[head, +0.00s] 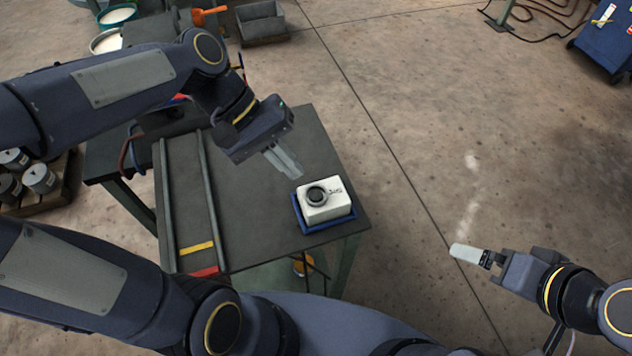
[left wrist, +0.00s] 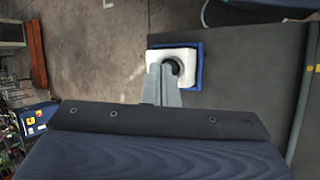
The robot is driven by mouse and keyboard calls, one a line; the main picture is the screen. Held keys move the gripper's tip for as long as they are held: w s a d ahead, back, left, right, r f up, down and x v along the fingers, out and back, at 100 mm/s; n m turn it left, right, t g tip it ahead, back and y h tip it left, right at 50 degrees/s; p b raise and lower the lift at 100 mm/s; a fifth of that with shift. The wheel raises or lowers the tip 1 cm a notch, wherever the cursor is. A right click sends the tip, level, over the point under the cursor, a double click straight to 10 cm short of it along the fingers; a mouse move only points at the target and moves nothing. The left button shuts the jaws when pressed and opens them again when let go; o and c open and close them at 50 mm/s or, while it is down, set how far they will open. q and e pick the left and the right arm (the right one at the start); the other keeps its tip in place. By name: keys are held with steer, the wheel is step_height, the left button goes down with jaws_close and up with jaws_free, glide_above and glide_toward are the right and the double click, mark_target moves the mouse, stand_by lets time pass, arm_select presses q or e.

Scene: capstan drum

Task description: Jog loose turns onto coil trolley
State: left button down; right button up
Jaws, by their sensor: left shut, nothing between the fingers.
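A white box (head: 340,211) with a round black button (head: 316,194) on top and dark lettering sits in a shallow blue tray (head: 327,224) at the right corner of the dark table. My left gripper (head: 297,174) is shut and empty, pointing down close to the box. In the left wrist view its fingers (left wrist: 161,76) overlap the white box (left wrist: 185,55), with the tips beside the black button (left wrist: 174,67); I cannot tell whether they touch. My right gripper (head: 456,251) hangs over open floor at right, side-on, so its opening does not show. I cannot make out the loose turns or a coil trolley.
The dark table (head: 255,215) carries two parallel rails with a yellow strip (head: 196,248) and a red strip (head: 205,271) at the near end. Tins stand on a pallet (head: 45,200) at left. A blue cabinet (head: 606,45) stands far right. Floor right of the table is clear.

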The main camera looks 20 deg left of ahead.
arm_select(q)
steer(key=w+d, duration=0.1)
steer(key=d+r+g, duration=0.1)
steer(key=w+d+g+h, duration=0.1)
steer(key=shift+w+r+n+p, duration=0.25)
steer(key=shift+w+n+p, duration=0.1)
steer(key=shift+n+p, duration=0.05)
steer(key=b, duration=0.6)
glide_above(311, 191)
step_height(311, 191, down, 8)
steer(key=shift+f, duration=0.1)
steer(key=shift+f+b, duration=0.35)
steer(key=shift+b, duration=0.05)
stand_by(1.4)
steer(key=shift+f, duration=0.4)
